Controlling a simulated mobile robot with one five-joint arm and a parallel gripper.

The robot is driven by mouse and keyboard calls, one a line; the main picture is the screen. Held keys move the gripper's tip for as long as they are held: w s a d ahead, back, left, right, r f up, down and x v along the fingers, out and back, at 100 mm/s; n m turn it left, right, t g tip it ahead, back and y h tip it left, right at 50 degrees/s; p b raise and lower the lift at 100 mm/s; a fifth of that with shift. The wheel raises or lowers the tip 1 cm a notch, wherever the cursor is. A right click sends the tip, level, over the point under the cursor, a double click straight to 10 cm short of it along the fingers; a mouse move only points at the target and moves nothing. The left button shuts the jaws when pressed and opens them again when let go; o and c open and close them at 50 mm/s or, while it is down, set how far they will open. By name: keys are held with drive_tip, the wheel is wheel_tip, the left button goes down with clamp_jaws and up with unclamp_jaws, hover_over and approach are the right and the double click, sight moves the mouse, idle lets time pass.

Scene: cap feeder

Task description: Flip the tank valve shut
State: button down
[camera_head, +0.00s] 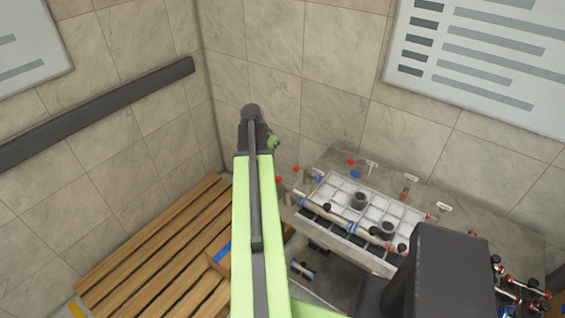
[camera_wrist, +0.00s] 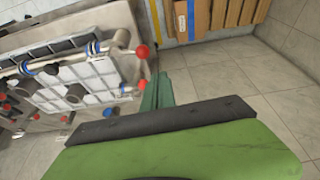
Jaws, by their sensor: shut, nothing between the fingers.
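The cap feeder (camera_head: 335,243) is a grey bench-like machine with a white gridded tray, pipes and several small red and blue ball-ended levers. It also shows tilted in the wrist view (camera_wrist: 105,22). A red ball (camera_wrist: 142,51) sits at the end of a pale pipe with a blue band, close to my gripper. I cannot tell which lever is the tank valve, or its position. My gripper (camera_wrist: 164,80) shows as dark green fingers, shut and empty, just beside the machine's edge. In the head view my gripper (camera_head: 273,141) is small, left of the machine and mostly hidden behind my arm.
A slatted wooden pallet (camera_head: 150,245) lies on the floor at left, and its boards show in the wrist view (camera_wrist: 220,14). Tiled walls stand behind, with a dark rail (camera_head: 100,112) at left and a white board (camera_head: 490,60) at right.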

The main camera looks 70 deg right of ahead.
sight(283, 183)
drive_tip(key=shift+m, duration=0.6)
drive_tip(key=s+d, duration=0.2)
drive_tip(key=s, duration=0.1)
drive_tip(key=s+r, duration=0.1)
drive_tip(key=shift+s+d, duration=0.3)
drive_tip(key=shift+d, duration=0.1)
drive_tip(key=shift+f, duration=0.1)
drive_tip(key=b+x, duration=1.1)
drive_tip(key=a, duration=0.2)
drive_tip(key=w+a+p, duration=0.1)
drive_tip(key=shift+w+a, duration=0.1)
drive_tip(key=shift+a, duration=0.3)
drive_tip(key=shift+r, duration=0.2)
